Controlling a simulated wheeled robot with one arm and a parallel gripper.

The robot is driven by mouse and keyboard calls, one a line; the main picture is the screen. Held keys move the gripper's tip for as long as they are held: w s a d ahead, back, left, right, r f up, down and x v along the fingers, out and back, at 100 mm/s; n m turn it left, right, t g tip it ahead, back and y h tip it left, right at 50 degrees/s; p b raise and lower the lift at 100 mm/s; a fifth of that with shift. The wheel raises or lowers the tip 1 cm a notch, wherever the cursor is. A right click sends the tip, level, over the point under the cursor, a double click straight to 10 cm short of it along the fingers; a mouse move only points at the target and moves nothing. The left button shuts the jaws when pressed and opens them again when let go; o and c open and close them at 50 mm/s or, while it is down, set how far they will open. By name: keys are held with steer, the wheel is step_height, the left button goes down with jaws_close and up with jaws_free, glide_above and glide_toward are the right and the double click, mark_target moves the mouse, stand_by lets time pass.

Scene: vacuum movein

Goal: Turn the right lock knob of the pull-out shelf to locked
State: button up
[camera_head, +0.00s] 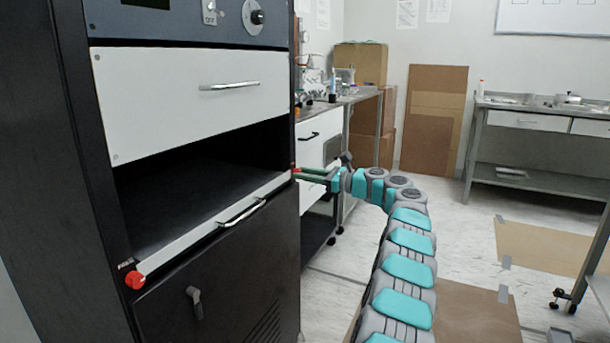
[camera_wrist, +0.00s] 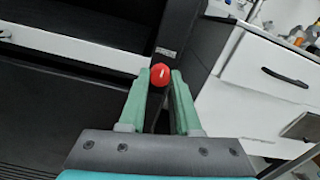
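The right lock knob (camera_wrist: 161,75) is red and round with a pale mark on its face. In the wrist view it sits between the fingertips of my gripper (camera_wrist: 160,78), at the right end of the pull-out shelf (camera_wrist: 75,47). The fingers stand apart on either side of the knob; I cannot tell whether they touch it. In the head view my gripper (camera_head: 297,174) reaches the right end of the shelf front (camera_head: 185,241), and the right knob is mostly hidden there. The red left lock knob (camera_head: 135,280) is at the shelf's left end.
A white drawer (camera_head: 190,95) is above the shelf opening, and a black lower door with a latch (camera_head: 195,302) is below. A bench with white drawers (camera_head: 316,136) stands behind my gripper. Cardboard sheets (camera_head: 545,246) lie on the open floor at right.

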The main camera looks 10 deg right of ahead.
jaws_close()
steer(key=shift+n, duration=0.4)
steer(key=shift+f+n+b, duration=0.15)
steer(key=shift+n+b, duration=1.5)
steer(key=shift+n, duration=2.6)
steer(key=shift+f+n+b, duration=0.1)
steer(key=shift+n+b, duration=1.5)
steer(key=shift+n, duration=2.65)
